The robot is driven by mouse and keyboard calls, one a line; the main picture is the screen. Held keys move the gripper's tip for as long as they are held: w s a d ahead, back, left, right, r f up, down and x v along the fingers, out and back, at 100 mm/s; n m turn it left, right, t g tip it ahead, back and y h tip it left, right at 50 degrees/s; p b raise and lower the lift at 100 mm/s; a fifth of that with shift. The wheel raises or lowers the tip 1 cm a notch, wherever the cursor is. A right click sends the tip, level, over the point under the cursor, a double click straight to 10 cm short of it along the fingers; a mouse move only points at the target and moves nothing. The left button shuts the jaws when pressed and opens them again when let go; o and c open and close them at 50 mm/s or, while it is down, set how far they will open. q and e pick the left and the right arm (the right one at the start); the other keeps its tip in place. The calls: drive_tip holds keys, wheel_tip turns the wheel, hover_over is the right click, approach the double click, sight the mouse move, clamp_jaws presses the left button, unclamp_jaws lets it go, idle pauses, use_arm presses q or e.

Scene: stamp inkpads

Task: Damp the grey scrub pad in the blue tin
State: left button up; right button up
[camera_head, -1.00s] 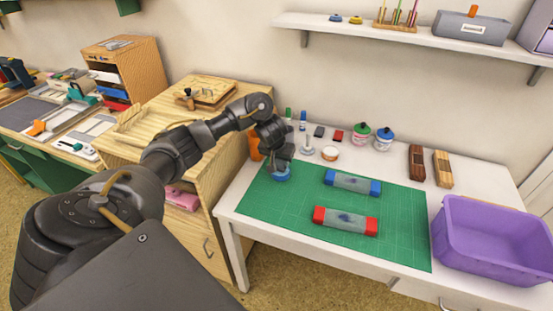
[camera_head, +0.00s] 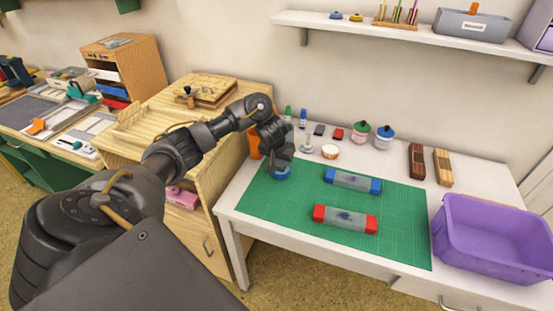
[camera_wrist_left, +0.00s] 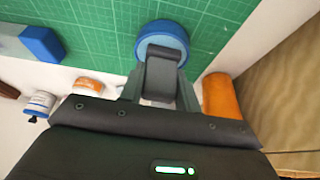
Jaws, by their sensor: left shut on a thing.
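My left gripper (camera_head: 282,163) is at the far left corner of the green mat, pointing down over the round blue tin (camera_head: 281,174). In the left wrist view, the gripper (camera_wrist_left: 160,92) is shut on a dark grey block, the grey scrub pad (camera_wrist_left: 160,76). The pad's lower end overlaps the blue tin (camera_wrist_left: 163,28) and hides part of its inside. I cannot tell how deep the pad sits or whether it touches the bottom. My right gripper is not in view.
A blue-ended grey block (camera_head: 352,181) and a red-ended one (camera_head: 345,220) lie on the green mat (camera_head: 290,212). An orange cylinder (camera_wrist_left: 219,95) stands close beside the gripper. Small jars and bottles line the back. A purple bin (camera_head: 490,270) is at the right.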

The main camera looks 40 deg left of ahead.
use_arm(q)
drive_tip(key=shift+s+f+p, duration=0.1)
drive_tip(key=shift+p, duration=0.45)
idle(1.8)
wheel_tip(320, 180, up, 7)
drive_tip(key=p, duration=1)
idle(0.6)
drive_tip(key=shift+d, duration=0.1)
